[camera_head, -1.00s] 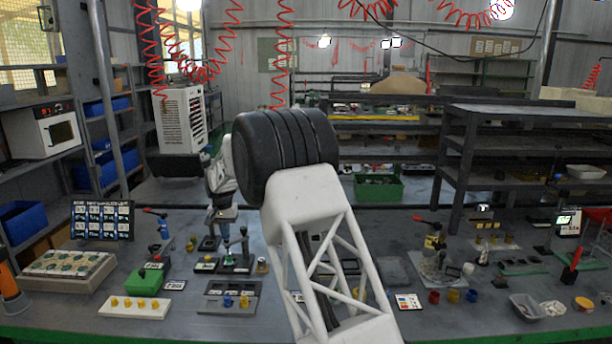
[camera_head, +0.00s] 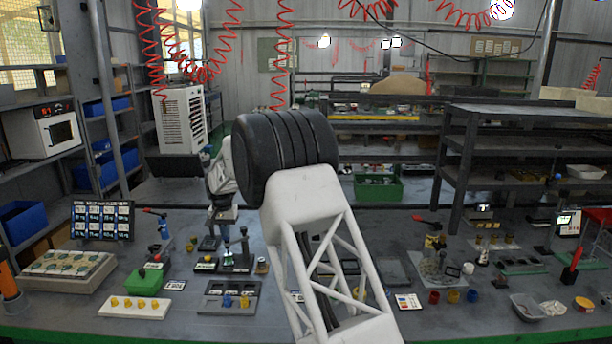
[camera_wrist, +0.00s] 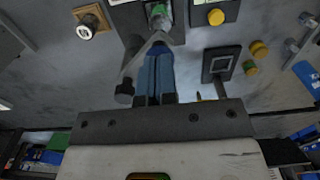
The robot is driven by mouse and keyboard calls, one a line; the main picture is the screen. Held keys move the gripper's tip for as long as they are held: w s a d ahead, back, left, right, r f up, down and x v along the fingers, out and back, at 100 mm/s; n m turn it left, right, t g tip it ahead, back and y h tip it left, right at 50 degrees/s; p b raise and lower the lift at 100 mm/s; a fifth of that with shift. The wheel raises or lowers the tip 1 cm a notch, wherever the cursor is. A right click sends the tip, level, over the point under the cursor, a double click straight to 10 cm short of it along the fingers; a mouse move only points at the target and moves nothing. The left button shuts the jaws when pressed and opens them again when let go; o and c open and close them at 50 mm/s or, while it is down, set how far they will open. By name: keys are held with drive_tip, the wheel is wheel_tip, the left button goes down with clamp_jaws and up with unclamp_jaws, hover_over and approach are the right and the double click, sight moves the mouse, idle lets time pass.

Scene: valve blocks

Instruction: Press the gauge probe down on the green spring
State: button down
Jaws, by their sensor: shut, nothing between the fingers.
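My gripper (camera_wrist: 155,78) is shut and empty, its blue fingers side by side in the wrist view. In the head view it (camera_head: 212,238) is low over the bench, left of a dark upright gauge stand (camera_head: 244,248). In the wrist view a small green piece (camera_wrist: 158,10), which may be the green spring, sits on a dark block just beyond the fingertips. A grey metal part (camera_wrist: 150,46) lies across the fingertips, with a black knob (camera_wrist: 124,92) beside the fingers. I cannot tell whether the fingers touch it. The probe tip and its contact with the spring are not clear.
A dark block with a square display (camera_wrist: 221,63) and small yellow pieces (camera_wrist: 259,50) are right of the fingers. A wooden block with a round fitting (camera_wrist: 88,26) is at left. A green box (camera_head: 144,282) and a white strip with yellow pieces (camera_head: 136,307) stand left on the bench.

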drive_tip(key=shift+r, duration=1.8)
